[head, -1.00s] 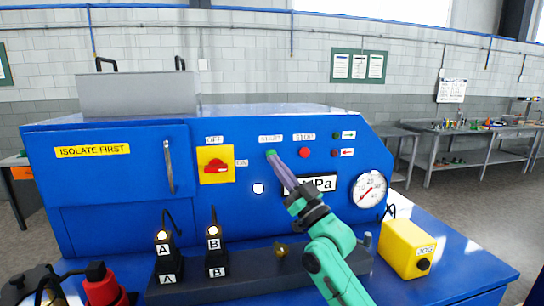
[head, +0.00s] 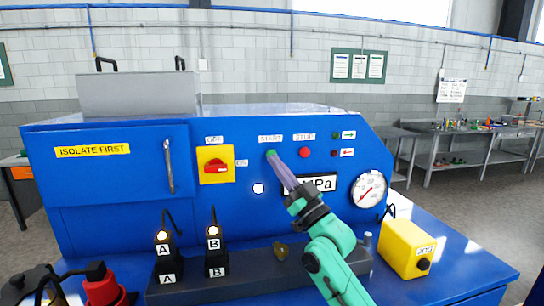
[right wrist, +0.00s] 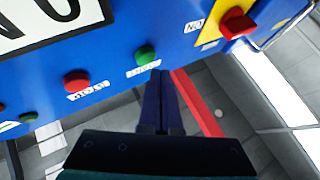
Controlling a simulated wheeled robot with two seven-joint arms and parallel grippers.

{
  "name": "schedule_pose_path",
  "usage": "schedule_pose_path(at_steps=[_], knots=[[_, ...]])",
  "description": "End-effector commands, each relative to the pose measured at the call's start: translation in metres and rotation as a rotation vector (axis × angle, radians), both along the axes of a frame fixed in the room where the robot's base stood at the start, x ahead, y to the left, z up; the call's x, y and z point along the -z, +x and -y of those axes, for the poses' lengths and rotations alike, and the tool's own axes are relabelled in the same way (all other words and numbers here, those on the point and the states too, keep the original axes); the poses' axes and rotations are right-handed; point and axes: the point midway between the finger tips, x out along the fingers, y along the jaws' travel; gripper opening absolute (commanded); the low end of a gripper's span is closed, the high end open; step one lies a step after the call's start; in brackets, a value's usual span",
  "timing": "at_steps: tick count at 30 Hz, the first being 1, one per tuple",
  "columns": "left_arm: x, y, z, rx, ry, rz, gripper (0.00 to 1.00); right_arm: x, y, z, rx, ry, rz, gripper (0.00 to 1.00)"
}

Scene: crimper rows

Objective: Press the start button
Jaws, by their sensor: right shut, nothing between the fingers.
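The green start button (head: 270,153) is on the blue machine's front panel, under a START label. My right gripper (head: 274,158) reaches up from the lower right, its fingers shut and empty, tips at the button's lower right edge. In the right wrist view the green button (right wrist: 145,54) shows just past and to the left of the closed fingertips (right wrist: 160,74). I cannot tell whether the tips touch it. The red stop button (head: 305,152) is to the right of the start button. My left gripper is not in view.
A yellow switch plate with a red knob (head: 216,165) is left of the start button. A round gauge (head: 369,189) is at the right. A yellow JOG box (head: 409,248) stands on the blue table. Lamps A (head: 166,262) and B (head: 215,256) glow in front.

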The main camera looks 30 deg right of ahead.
Motion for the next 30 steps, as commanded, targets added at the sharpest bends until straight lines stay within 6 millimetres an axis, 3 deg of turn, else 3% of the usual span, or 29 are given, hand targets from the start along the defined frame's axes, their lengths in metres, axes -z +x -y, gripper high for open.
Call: schedule_pose_path(at_steps=[30], knots=[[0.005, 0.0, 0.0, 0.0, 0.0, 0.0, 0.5, 0.0, 0.013, 0.003, -0.001, -0.001, 0.0, 0.0]])
